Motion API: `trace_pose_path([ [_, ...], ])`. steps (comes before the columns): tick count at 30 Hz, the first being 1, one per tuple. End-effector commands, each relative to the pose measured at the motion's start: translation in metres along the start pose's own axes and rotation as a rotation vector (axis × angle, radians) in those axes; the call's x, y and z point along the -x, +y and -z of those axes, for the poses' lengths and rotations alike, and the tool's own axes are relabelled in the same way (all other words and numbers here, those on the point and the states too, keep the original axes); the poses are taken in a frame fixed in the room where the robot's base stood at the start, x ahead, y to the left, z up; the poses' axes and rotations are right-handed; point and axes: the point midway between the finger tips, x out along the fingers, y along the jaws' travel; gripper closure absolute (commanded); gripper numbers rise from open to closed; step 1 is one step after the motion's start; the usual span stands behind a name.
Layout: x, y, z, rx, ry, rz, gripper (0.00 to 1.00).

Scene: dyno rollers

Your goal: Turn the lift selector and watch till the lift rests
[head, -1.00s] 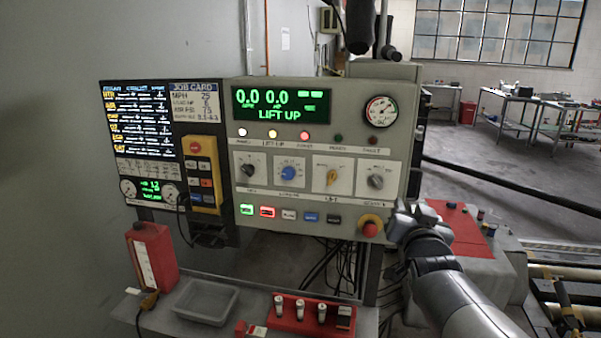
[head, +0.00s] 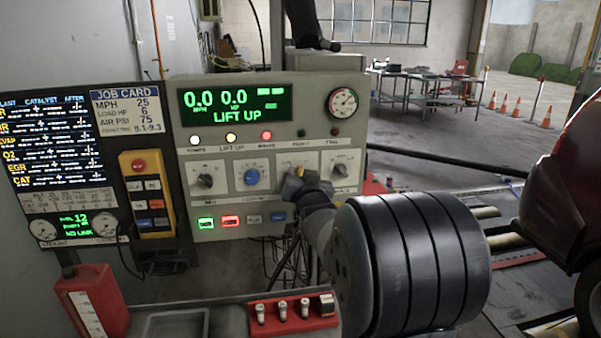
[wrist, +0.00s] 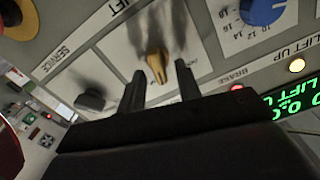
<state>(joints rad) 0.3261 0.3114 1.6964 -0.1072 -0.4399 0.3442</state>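The lift selector is a yellow knob (wrist: 157,62) on a white plate marked LIFT, on the grey control panel (head: 180,130). In the wrist view my gripper (wrist: 160,82) is open, with one finger on each side of the knob's lower end. Gaps show between the fingers and the knob, and I see no clear contact. In the head view my gripper (head: 300,180) is at the panel and hides most of the knob. The display (head: 235,104) reads 0.0, 0.0 and LIFT UP. The lift itself cannot be made out.
A dark knob (head: 205,180) and blue knob (head: 252,176) sit left of the selector; another dark knob (head: 340,170) sits right. Lit buttons (head: 206,223) run below. A red bottle (head: 92,300) and red holder (head: 318,318) stand underneath. A red vehicle (head: 575,180) is at right.

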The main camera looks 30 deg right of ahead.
Motion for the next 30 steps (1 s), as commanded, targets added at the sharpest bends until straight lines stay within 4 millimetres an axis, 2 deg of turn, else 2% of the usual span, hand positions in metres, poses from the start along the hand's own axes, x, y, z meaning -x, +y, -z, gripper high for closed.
trace_pose_path([
  [12,-0.0065,-0.0001,-0.0005,0.000,0.000,0.000,0.67],
  [23,-0.0063,-0.0001,-0.0005,0.000,-0.001,0.000,0.97],
  [30,-0.0063,0.0001,-0.0018,0.017,-0.001,0.000,0.98],
])
